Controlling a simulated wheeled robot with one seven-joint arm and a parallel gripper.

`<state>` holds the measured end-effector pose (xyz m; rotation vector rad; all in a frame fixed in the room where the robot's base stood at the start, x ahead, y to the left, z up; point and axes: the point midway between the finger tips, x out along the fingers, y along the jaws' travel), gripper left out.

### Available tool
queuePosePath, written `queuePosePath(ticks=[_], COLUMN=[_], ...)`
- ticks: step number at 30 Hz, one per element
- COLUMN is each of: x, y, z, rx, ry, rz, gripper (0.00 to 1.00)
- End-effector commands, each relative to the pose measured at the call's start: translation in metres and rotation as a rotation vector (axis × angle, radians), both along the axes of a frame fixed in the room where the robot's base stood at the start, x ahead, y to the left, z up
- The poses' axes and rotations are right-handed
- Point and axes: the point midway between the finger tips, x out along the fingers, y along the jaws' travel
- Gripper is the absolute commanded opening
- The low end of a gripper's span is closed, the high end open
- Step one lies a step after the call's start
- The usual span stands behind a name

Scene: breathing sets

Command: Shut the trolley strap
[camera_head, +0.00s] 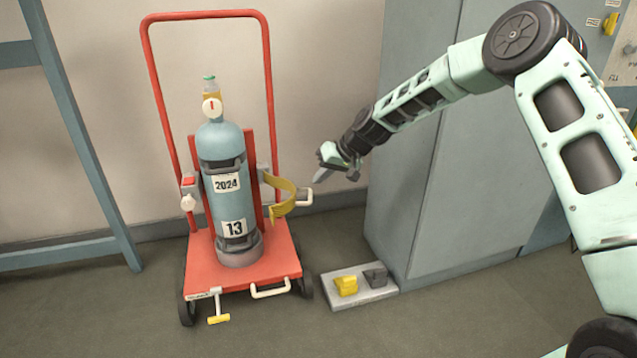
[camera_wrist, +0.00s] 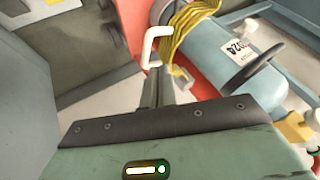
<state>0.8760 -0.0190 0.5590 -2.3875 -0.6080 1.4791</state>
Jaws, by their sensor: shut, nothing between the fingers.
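The red trolley (camera_head: 270,75) holds an upright blue gas cylinder (camera_head: 222,150) marked 2024 and 13. The yellow strap (camera_head: 281,207) curves out from the trolley's right side and is open, not across the cylinder. A pale loop handle (camera_head: 304,196) is at the strap's outer side. A grey catch with a red part (camera_head: 188,182) sits at the trolley's left side. My gripper (camera_head: 318,178) is shut and empty, just right of and above the handle. In the wrist view, the strap (camera_wrist: 188,28) and handle (camera_wrist: 152,46) lie beyond my fingers (camera_wrist: 168,80); contact cannot be told.
A grey block (camera_head: 362,294) with a yellow and a dark piece lies on the floor right of the trolley. A tall grey cabinet (camera_head: 420,200) stands behind my arm. A blue frame (camera_head: 75,120) is at left. Floor in front is clear.

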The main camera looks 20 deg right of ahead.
Motion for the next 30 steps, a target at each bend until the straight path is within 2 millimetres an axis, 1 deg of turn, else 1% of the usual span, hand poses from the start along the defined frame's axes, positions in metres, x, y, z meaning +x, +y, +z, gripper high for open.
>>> queuePosePath(ticks=[1, 3, 7, 12, 17, 30], x=[0.003, 0.009, 0.017, 0.026, 0.029, 0.028], y=[0.006, 0.012, 0.023, 0.033, 0.036, 0.039], z=[-0.012, -0.023, -0.041, -0.055, -0.060, -0.059], rx=[0.000, 0.000, -0.001, 0.000, -0.001, -0.001], ry=[0.001, 0.001, 0.001, 0.001, 0.001, 0.001], rz=[0.002, 0.002, 0.002, 0.000, 0.000, -0.005], gripper=[0.00, 0.00, 0.00, 0.00, 0.00, 0.00])
